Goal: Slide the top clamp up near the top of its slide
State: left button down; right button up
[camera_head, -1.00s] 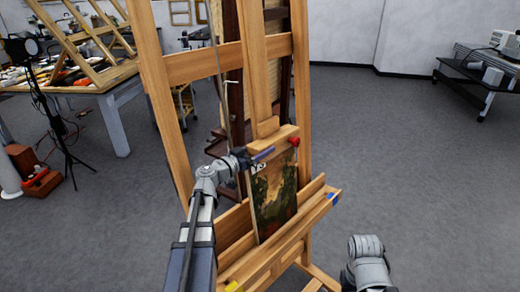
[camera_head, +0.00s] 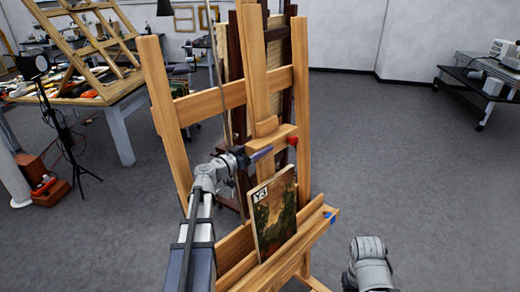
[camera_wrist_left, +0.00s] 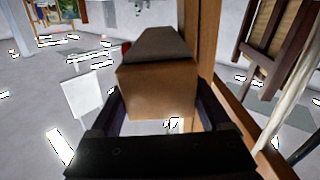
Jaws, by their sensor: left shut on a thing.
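The top clamp (camera_head: 276,138) is a pale wooden block with a red knob (camera_head: 293,140) at its right end. It sits on the easel's central upright (camera_head: 254,75), below the upper crossbar. My left gripper (camera_head: 258,154) is shut on the clamp's left end. In the left wrist view the clamp's wooden block (camera_wrist_left: 157,92) fills the space between the dark fingers. A dark painting marked Y3 (camera_head: 274,215) stands on the easel's lower ledge, with a gap between its top edge and the clamp. My right gripper is out of view; only part of my right arm shows.
The easel's left post (camera_head: 165,110) stands close to my left arm. A cluttered workbench (camera_head: 120,105) and a lamp on a tripod (camera_head: 35,66) are at the left. A dark cart (camera_head: 480,80) is at the far right. The floor on the right is clear.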

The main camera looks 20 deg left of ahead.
pick_arm(q)
jog(key=shift+w+a+r+p, duration=0.15)
jog(key=shift+r+p, duration=0.25)
jog(key=shift+r, duration=0.55)
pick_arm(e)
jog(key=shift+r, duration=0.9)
pick_arm(q)
grip_release()
jog(key=v, duration=0.8)
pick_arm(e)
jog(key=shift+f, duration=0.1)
pick_arm(q)
jog(key=shift+f, duration=0.1)
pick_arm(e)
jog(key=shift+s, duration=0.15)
